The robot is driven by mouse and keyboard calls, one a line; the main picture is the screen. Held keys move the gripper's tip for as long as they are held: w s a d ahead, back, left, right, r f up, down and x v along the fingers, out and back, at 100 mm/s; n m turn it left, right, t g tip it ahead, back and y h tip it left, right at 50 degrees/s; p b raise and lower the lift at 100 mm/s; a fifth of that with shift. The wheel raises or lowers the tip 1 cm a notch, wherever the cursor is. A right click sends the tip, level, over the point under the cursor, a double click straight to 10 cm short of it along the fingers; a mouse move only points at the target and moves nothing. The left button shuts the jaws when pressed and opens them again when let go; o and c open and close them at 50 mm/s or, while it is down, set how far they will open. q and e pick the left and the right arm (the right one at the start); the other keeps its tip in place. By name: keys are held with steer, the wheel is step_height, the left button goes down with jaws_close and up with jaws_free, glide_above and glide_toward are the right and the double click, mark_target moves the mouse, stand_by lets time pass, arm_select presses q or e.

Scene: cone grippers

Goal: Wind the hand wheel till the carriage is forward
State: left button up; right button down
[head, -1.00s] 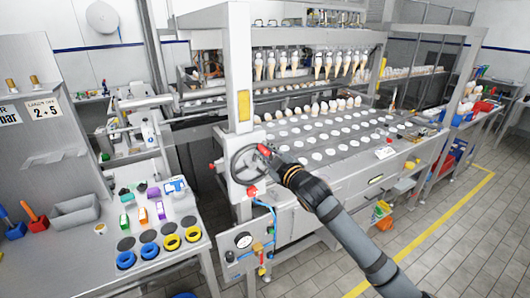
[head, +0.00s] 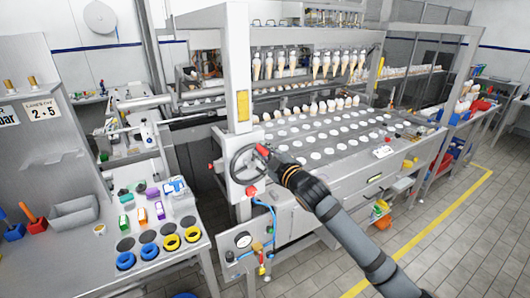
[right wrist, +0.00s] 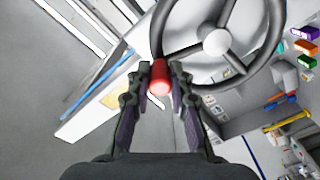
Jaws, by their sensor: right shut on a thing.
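The hand wheel (head: 236,172) is a dark spoked ring on the front of the pale machine post. It also shows in the right wrist view (right wrist: 216,42) with a grey hub. Its red handle knob (right wrist: 158,62) is at the wheel's rim. My right gripper (head: 268,157) is at the upper right of the wheel, its two fingers (right wrist: 160,78) shut around the red knob. A row of cones (head: 312,65) hangs from the overhead carriage, above the bed (head: 345,150) with rows of white discs. My left gripper is not in view.
A side table on the left holds a grey bin (head: 75,213), blue rings (head: 125,261), yellow rings (head: 171,242) and small coloured blocks. A gauge (head: 243,240) and blue hose hang below the wheel. The tiled floor at the right is clear.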

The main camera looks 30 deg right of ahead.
steer(key=c, duration=1.6)
jaws_free()
steer(key=o, duration=0.4)
steer(key=shift+a, duration=0.35)
steer(key=shift+d+r, duration=0.1)
steer(key=shift+d+r, duration=0.1)
steer(key=shift+r, duration=0.25)
step_height(320, 180, up, 9)
steer(key=shift+r, duration=0.1)
steer(key=shift+c, duration=0.5)
